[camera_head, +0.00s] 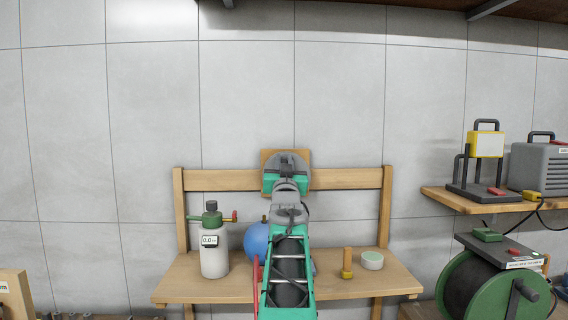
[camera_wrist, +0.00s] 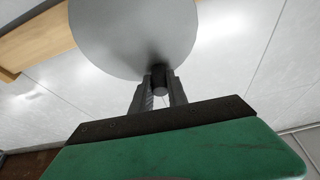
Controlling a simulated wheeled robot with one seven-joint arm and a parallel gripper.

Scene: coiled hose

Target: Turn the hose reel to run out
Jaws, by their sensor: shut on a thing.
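The reel shows as a smooth grey disc (camera_wrist: 125,30) in the wrist view, with a short dark handle (camera_wrist: 159,79) standing out near its lower edge. My gripper (camera_wrist: 160,72) is shut on this handle, one grey finger on each side. I cannot make out the hose.
A green cable reel (camera_head: 528,300) and a loaded shelf (camera_head: 455,200) are at right.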

